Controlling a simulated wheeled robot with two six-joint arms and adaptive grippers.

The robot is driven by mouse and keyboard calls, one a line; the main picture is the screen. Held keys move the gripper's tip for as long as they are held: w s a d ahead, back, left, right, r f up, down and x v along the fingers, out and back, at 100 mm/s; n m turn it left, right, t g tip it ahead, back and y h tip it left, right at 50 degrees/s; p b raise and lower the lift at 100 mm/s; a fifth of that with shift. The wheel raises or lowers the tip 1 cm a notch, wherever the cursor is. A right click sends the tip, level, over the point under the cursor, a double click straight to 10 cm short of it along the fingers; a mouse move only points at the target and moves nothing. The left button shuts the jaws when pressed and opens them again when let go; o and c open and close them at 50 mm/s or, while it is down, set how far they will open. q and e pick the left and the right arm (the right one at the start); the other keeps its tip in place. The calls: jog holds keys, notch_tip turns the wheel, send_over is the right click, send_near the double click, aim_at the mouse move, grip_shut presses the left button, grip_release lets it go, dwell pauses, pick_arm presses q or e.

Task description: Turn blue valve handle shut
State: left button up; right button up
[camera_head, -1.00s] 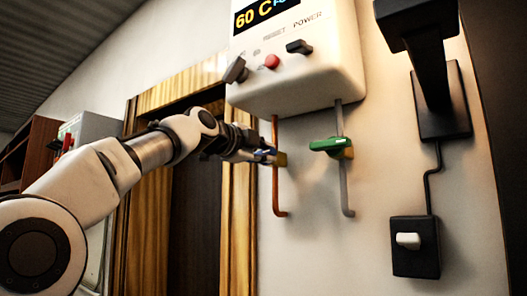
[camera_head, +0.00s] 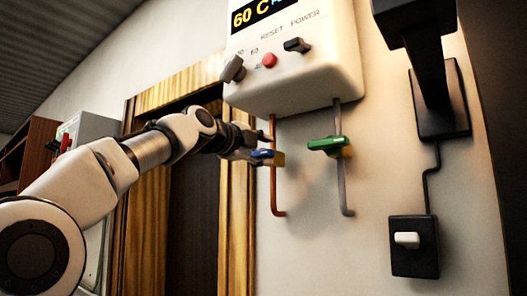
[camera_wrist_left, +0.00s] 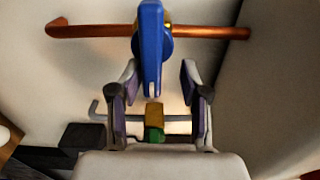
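The blue valve handle (camera_head: 264,154) sits on the copper pipe below the white heater in the head view. In the left wrist view the blue handle (camera_wrist_left: 151,45) lies crosswise to the copper pipe (camera_wrist_left: 90,31). My left gripper (camera_head: 254,148) is right at the handle in the head view. In the wrist view the left gripper (camera_wrist_left: 158,75) is open, one finger on each side of the handle's near end, with visible gaps. My right gripper is not in view.
A green valve handle (camera_head: 328,145) sits on the grey pipe (camera_head: 345,185) to the right. The white heater (camera_head: 300,65) with knobs hangs above. A black switch box (camera_head: 415,262) is at the lower right. A wooden door frame (camera_head: 236,230) stands at the left.

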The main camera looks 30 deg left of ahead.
pick_arm(q)
jog(key=shift+w+f, duration=0.2)
jog(key=shift+f, duration=0.15)
